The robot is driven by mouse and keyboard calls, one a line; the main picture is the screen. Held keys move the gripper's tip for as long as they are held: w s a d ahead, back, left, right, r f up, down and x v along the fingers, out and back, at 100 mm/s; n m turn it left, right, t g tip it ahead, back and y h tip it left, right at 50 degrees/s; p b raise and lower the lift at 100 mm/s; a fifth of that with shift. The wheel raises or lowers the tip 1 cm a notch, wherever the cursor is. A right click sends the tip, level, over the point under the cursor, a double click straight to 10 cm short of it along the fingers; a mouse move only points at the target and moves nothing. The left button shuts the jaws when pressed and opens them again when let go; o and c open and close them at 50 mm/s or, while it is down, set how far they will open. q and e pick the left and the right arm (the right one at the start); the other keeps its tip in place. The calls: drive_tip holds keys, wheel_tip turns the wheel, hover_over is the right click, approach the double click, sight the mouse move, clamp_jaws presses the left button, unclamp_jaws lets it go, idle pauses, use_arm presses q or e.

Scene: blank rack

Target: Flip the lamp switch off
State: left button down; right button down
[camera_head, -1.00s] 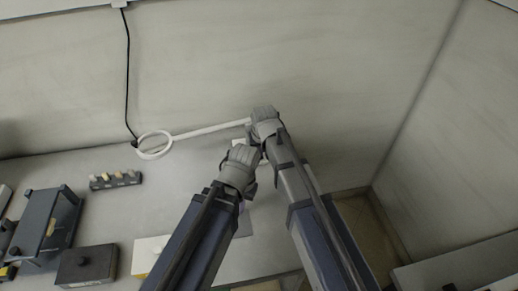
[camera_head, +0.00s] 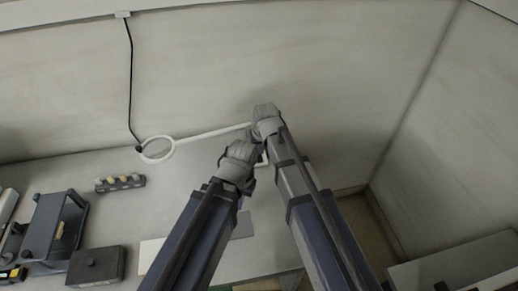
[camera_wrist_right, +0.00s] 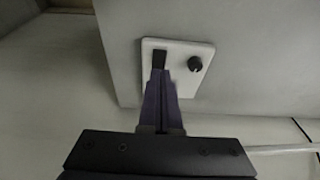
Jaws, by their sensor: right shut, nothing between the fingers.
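In the right wrist view a white plate (camera_wrist_right: 184,51) carries a black rocker switch (camera_wrist_right: 158,60) and a round black knob (camera_wrist_right: 195,64). My right gripper (camera_wrist_right: 159,76) is shut and empty, its tips just below the switch in the picture; I cannot tell whether they touch it. In the head view a white ring lamp (camera_head: 143,151) on a white arm (camera_head: 205,133) hangs at the back of the table. My right gripper (camera_head: 267,122) hides the arm's right end. My left arm ends beside it; its fingers are hidden. The switch plate is not clear there.
On the grey table (camera_head: 115,220) stand a row of small pieces in a dark holder (camera_head: 120,183), a dark frame (camera_head: 50,231) and a dark box (camera_head: 95,265). A cable (camera_head: 130,80) hangs on the back wall. A side wall stands at right.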

drive_tip(key=s+p+v, duration=0.1)
drive_tip(key=p+v, duration=0.6)
drive_tip(key=v, duration=0.3)
drive_tip(key=shift+f+p, duration=0.2)
drive_tip(key=shift+p, duration=0.2)
drive_tip(key=shift+s+d, duration=0.1)
